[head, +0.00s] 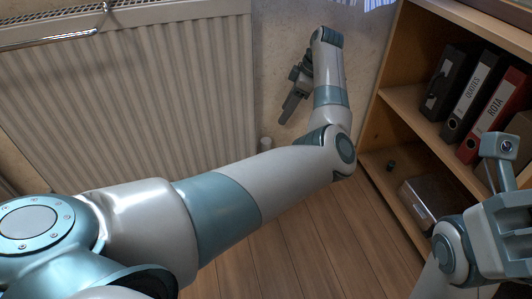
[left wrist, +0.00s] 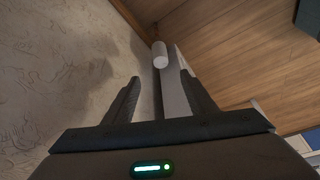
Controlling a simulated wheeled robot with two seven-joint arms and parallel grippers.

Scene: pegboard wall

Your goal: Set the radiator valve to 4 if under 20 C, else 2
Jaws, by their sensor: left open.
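The ribbed cream radiator (head: 170,95) fills the left of the head view. A small white cylinder that looks like its valve knob (head: 266,144) stands by its right edge. In the left wrist view a white cylinder (left wrist: 160,60), likely the same knob, lies beyond the fingertips, between their lines. No number on it can be read. My left gripper (head: 289,106) is open and empty, above and right of the knob in the head view; its two fingers also show in the left wrist view (left wrist: 160,88). No temperature display is seen. My right gripper's fingers are not seen.
A wooden shelf unit (head: 386,98) with binders, including a red one (head: 493,115), and a metallic box (head: 428,200) stands at the right. A metal rail (head: 60,36) crosses the radiator's upper left. The plank floor (head: 330,245) is clear.

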